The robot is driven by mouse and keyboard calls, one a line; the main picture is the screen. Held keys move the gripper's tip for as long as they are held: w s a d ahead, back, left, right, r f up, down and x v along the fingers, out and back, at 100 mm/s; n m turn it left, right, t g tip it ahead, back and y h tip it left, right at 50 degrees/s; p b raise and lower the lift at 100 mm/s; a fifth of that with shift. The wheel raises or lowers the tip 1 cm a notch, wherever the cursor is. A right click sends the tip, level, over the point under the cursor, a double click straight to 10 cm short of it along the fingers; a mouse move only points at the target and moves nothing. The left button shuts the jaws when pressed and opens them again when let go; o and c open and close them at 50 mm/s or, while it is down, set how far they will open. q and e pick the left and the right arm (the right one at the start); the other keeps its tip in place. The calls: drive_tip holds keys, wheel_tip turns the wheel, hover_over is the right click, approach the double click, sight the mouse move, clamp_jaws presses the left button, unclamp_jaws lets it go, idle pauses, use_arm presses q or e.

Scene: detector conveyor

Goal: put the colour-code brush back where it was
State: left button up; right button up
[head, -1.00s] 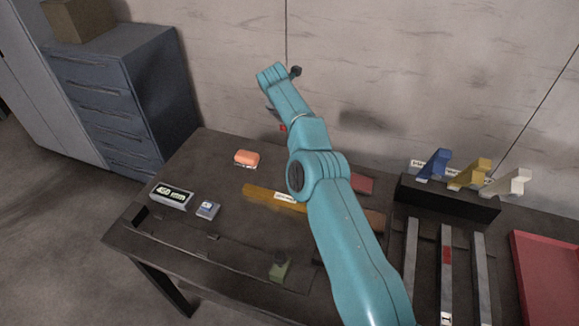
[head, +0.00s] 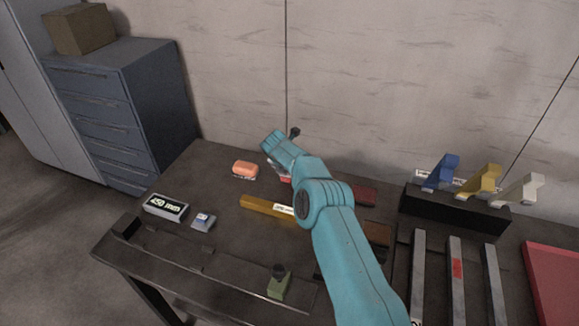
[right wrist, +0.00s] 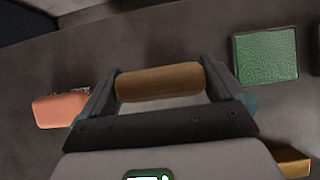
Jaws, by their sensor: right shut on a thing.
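My right arm comes in from the lower right of the head view. Its gripper (head: 279,168) is low near the back of the table, mostly hidden by the wrist. In the right wrist view the gripper (right wrist: 160,84) is shut on a rounded wooden handle, which I take to be the brush (right wrist: 158,82). The handle lies across between the two dark fingers. Its bristles and any colour mark are hidden. I cannot tell whether it touches the table. My left gripper is not in view.
An orange block (head: 244,169) lies left of the gripper; a green pad (right wrist: 266,56) lies right of it in the wrist view. A yellow bar (head: 262,206) lies in front. A black rack (head: 455,207) with coloured pieces stands right. A 450 mm box (head: 165,207) sits left.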

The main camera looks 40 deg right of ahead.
drive_tip(key=shift+f, duration=0.1)
drive_tip(key=o, duration=0.6)
drive_tip(key=shift+c, duration=0.2)
drive_tip(key=b+v, duration=0.3)
drive_tip(key=v, duration=1.3)
drive_tip(key=shift+a, duration=0.45)
drive_tip(key=shift+s+f, duration=0.1)
drive_tip(key=shift+f, duration=0.05)
